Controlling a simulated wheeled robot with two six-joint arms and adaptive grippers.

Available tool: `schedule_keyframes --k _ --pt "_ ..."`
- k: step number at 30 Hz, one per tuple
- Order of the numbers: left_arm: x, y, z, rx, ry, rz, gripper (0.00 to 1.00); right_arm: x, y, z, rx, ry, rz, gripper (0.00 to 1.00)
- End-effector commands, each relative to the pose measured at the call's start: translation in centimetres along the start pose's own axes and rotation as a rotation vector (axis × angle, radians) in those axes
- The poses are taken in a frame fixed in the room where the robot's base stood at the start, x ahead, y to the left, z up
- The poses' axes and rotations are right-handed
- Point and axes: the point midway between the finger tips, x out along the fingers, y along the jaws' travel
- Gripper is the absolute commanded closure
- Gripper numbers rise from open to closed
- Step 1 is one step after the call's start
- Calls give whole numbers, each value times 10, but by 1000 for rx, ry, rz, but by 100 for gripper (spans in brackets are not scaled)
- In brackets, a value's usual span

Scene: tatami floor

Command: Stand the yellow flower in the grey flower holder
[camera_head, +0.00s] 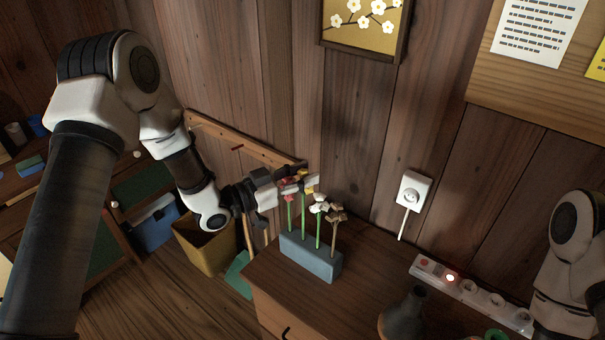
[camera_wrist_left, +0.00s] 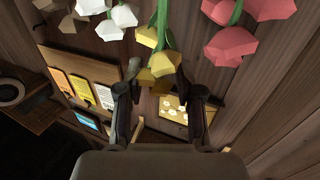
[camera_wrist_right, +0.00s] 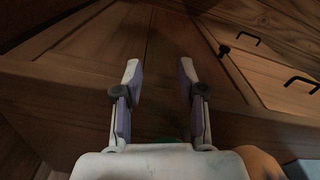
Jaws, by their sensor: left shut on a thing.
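The yellow flower (camera_head: 310,188) is upright on a green stem. Its stem foot appears to be at the top of the grey flower holder (camera_head: 310,260), though I cannot tell how deep it sits. My left gripper (camera_head: 300,182) reaches in from the left and is shut on the yellow flower near its head, partly hiding it. In the left wrist view the yellow flower (camera_wrist_left: 152,38) shows between and above the fingertips (camera_wrist_left: 158,75). In the right wrist view my right gripper (camera_wrist_right: 160,70) is open and empty, apart from the holder.
Pink (camera_head: 288,183), white (camera_head: 318,207) and brown (camera_head: 336,216) flowers stand close by in the holder. The holder is on a wooden cabinet (camera_head: 350,300) by the wall. A dark vase (camera_head: 402,312) and a power strip (camera_head: 465,287) are to its right.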

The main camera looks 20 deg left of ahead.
Motion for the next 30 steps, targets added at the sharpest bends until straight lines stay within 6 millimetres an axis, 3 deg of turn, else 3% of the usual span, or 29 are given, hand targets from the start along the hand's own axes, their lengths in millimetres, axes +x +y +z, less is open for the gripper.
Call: schedule_keyframes --k 21,22,24,30 --pt "0 0 19 0 0 0 81 16 0 0 0 0 0 60" --pt "0 0 19 0 0 0 60 15 0 0 0 0 0 60" --pt "0 0 18 0 0 0 36 14 0 0 0 0 0 60" --pt "0 0 18 0 -1 0 35 14 0 0 0 0 0 60"
